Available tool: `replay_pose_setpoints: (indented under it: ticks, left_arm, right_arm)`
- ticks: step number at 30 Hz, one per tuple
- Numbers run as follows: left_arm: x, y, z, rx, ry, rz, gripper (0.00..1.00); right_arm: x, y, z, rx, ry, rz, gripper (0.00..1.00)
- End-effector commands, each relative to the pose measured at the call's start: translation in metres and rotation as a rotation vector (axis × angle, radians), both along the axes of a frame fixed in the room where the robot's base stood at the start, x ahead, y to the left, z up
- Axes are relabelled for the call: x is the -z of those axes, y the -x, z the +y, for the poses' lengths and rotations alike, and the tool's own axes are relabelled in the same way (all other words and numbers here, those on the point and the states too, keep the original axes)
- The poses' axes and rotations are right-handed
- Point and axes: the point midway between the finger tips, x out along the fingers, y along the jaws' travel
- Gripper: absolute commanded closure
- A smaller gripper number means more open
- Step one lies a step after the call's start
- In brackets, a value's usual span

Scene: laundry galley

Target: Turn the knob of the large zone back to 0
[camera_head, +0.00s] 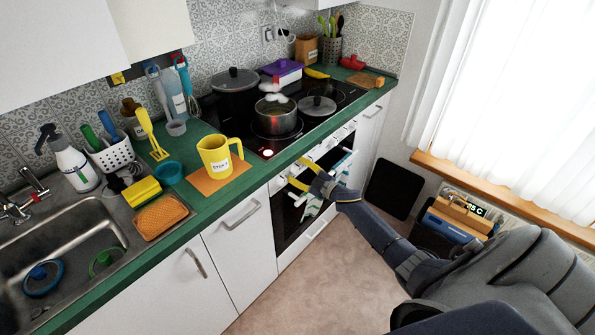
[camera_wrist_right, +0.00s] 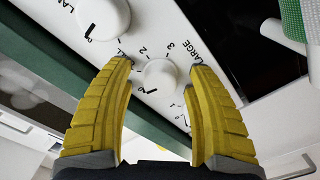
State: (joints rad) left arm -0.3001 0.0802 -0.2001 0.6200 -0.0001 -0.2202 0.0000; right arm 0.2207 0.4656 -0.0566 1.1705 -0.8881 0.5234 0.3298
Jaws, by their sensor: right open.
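The white knob (camera_wrist_right: 160,74) lies between the two yellow fingers of my right gripper (camera_wrist_right: 160,72) in the right wrist view. The fingers stand open on either side, with a visible gap to the knob. Print reading LARGE and several numbers show around it; a finger covers part of the lettering. I cannot tell its exact setting. A second white knob (camera_wrist_right: 104,14) is at the upper left, cut by the frame edge. In the head view my right gripper (camera_head: 294,172) is at the stove's front panel, and its fingers partly cover the knob row. My left gripper is not in view.
On the black cooktop stand a steaming pot (camera_head: 276,118), a lidded dark pot (camera_head: 235,95) and a pan (camera_head: 318,105). A yellow jug (camera_head: 214,157) stands on the green counter left of it. A striped towel (camera_head: 313,205) hangs at the oven front, below my gripper.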

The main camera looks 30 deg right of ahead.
Motion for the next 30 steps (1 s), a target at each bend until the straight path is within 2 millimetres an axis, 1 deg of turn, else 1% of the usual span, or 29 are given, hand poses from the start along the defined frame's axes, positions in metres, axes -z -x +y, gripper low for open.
replay_pose_setpoints:
  ticks: [4,18,19,26,30]
  left_arm:
    - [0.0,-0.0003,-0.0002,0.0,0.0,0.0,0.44]
    - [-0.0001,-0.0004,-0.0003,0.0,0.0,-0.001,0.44]
    - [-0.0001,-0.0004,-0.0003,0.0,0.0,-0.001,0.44]
    - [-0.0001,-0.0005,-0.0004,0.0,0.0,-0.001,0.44]
    - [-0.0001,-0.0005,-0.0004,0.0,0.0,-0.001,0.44]
  right_arm:
    - [0.0,0.0001,0.0001,0.0,0.0,0.0,0.44]
    - [0.0,0.0003,0.0,0.0,0.0,0.0,0.98]
    - [-0.0001,0.0003,0.0001,-0.001,0.0,-0.001,1.0]
    - [-0.0005,0.0002,0.0006,-0.001,0.005,-0.003,1.0]
    - [-0.0007,0.0002,0.0007,-0.001,0.077,-0.025,1.0]
